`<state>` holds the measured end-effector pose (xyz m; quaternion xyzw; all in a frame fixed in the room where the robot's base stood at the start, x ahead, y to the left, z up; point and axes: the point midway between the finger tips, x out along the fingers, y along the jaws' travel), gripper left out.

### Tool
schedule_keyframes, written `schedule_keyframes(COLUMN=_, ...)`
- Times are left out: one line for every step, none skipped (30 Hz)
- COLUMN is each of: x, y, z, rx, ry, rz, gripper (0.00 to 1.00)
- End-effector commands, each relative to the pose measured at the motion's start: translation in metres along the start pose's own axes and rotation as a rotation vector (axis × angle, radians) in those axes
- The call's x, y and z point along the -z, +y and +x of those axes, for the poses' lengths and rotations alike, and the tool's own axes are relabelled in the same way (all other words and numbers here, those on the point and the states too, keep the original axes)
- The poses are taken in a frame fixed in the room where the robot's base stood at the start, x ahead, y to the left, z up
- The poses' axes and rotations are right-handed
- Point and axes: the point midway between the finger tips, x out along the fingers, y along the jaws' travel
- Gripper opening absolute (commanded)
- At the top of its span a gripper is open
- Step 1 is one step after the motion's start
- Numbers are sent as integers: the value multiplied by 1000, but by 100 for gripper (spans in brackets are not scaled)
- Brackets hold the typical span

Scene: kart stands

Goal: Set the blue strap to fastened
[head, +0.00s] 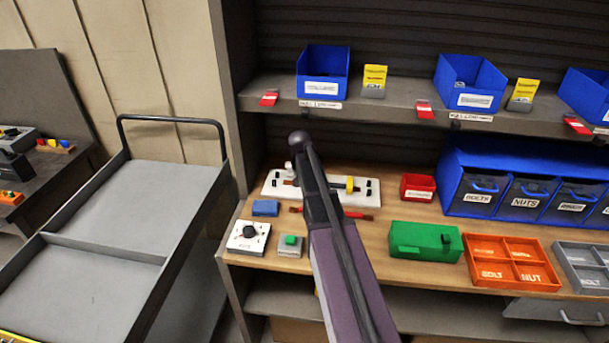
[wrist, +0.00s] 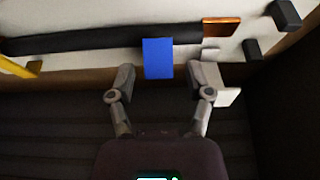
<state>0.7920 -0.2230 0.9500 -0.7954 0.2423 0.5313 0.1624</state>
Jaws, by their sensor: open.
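The blue strap (wrist: 158,58) shows in the wrist view as a short flat blue piece across the long black bar (wrist: 90,40) on the white board (wrist: 75,76). Its lower end reaches the board's edge in that view; I cannot tell how it is attached. My gripper (wrist: 161,78) is open, with one finger on each side of the strap's lower end and no clear contact. In the head view the white board (head: 361,200) lies on the workbench, and my arm hides the strap and the gripper.
On the board, a yellow strap (wrist: 21,68) and an orange piece (wrist: 221,27) flank the blue strap. A pale tab (wrist: 228,97) is beside one finger. On the bench (head: 375,236) are a red bar (head: 361,216), a green box (head: 425,241) and a switch panel (head: 248,237).

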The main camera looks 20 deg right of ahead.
Motion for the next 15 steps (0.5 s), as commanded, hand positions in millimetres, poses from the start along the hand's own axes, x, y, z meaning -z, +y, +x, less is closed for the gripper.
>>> schedule_keyframes(x=0, y=0, z=0, rx=0, ry=0, rz=0, gripper=66)
schedule_keyframes(x=0, y=0, z=0, rx=0, ry=0, rz=0, gripper=66)
schedule_keyframes(x=0, y=0, z=0, rx=0, ry=0, rz=0, gripper=66)
schedule_keyframes(x=0, y=0, z=0, rx=0, ry=0, rz=0, gripper=66)
schedule_keyframes(x=0, y=0, z=0, rx=0, ry=0, rz=0, gripper=66)
schedule_keyframes(x=0, y=0, z=0, rx=0, ry=0, rz=0, gripper=66)
schedule_keyframes(x=0, y=0, z=0, rx=0, ry=0, rz=0, gripper=66)
schedule_keyframes(x=0, y=0, z=0, rx=0, ry=0, rz=0, gripper=66)
schedule_keyframes(x=0, y=0, z=0, rx=0, ry=0, rz=1, gripper=54)
schedule_keyframes(x=0, y=1, z=0, rx=0, ry=0, rz=1, gripper=45)
schedule_keyframes(x=0, y=1, z=0, rx=0, ry=0, rz=1, gripper=36)
schedule_keyframes(x=0, y=1, z=0, rx=0, ry=0, rz=1, gripper=24)
schedule_keyframes(x=0, y=1, z=0, rx=0, ry=0, rz=1, gripper=15)
schedule_keyframes(x=0, y=1, z=0, rx=0, ry=0, rz=1, gripper=6)
schedule_keyframes(x=0, y=1, z=0, rx=0, ry=0, rz=1, gripper=0)
